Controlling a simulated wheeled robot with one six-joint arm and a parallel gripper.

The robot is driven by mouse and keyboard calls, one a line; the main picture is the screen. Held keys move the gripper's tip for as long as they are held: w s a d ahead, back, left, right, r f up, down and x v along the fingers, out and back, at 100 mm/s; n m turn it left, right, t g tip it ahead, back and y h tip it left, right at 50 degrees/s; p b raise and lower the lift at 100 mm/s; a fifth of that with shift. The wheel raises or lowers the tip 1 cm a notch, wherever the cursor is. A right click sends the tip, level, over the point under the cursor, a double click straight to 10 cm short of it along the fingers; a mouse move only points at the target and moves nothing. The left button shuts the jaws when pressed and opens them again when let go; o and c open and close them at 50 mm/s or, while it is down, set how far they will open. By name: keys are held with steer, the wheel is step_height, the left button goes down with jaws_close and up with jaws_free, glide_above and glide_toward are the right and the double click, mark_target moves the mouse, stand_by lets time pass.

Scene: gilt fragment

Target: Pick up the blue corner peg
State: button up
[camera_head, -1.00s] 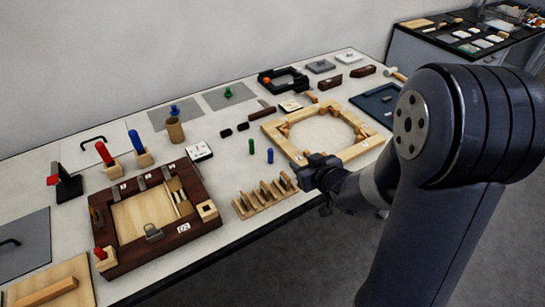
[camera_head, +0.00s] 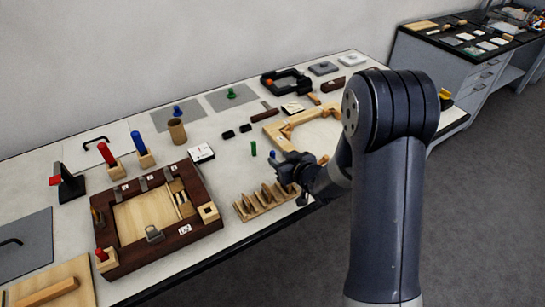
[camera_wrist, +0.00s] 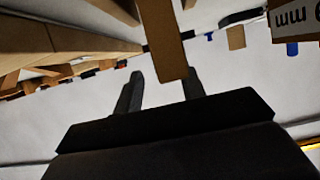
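The small blue peg (camera_head: 272,154) stands on the table, close behind my gripper (camera_head: 280,168) in the head view, which partly hides it. A green peg (camera_head: 253,148) stands upright to its left. My gripper is low over the table, between the slotted wooden rack (camera_head: 265,203) and the wooden frame with the round opening. In the wrist view its two dark fingers (camera_wrist: 161,92) are spread apart. A wooden bar (camera_wrist: 163,40) shows between and beyond them; I cannot tell contact. A small blue shape (camera_wrist: 292,48) lies at upper right there; I cannot tell what it is.
The wooden frame (camera_head: 278,132) is partly hidden by my arm. A dark wooden tray (camera_head: 193,232) lies to the left of the rack. Two black blocks (camera_head: 236,132) and a white label card (camera_head: 201,152) lie behind. Bare table surrounds the green peg.

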mark_target(274, 154)
steer(key=shift+p+x, duration=0.3)
steer(key=shift+x, duration=1.35)
steer(key=shift+r, duration=0.1)
steer(key=shift+c, duration=0.2)
jaws_close()
